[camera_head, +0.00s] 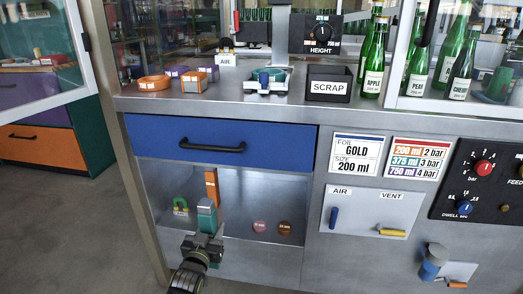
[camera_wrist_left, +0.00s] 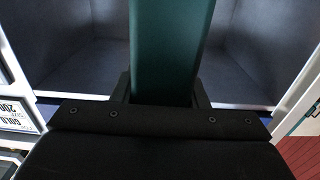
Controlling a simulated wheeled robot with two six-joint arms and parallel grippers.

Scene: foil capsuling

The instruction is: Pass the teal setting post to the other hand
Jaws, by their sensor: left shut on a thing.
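The teal setting post (camera_head: 207,214) stands roughly upright in my left gripper (camera_head: 206,236), in front of the open bay under the blue drawer. My left gripper is shut on its lower part. In the left wrist view the teal post (camera_wrist_left: 168,50) fills the middle, rising from between the dark fingers (camera_wrist_left: 165,100); its top end is out of that picture. My right gripper shows in neither view.
An orange post (camera_head: 211,185) and a green tagged piece (camera_head: 181,206) are in the bay behind, with two round discs (camera_head: 260,227) to the right. The blue drawer (camera_head: 220,143) is shut above. A lever panel (camera_head: 370,211) and a blue-and-grey fitting (camera_head: 432,262) are to the right.

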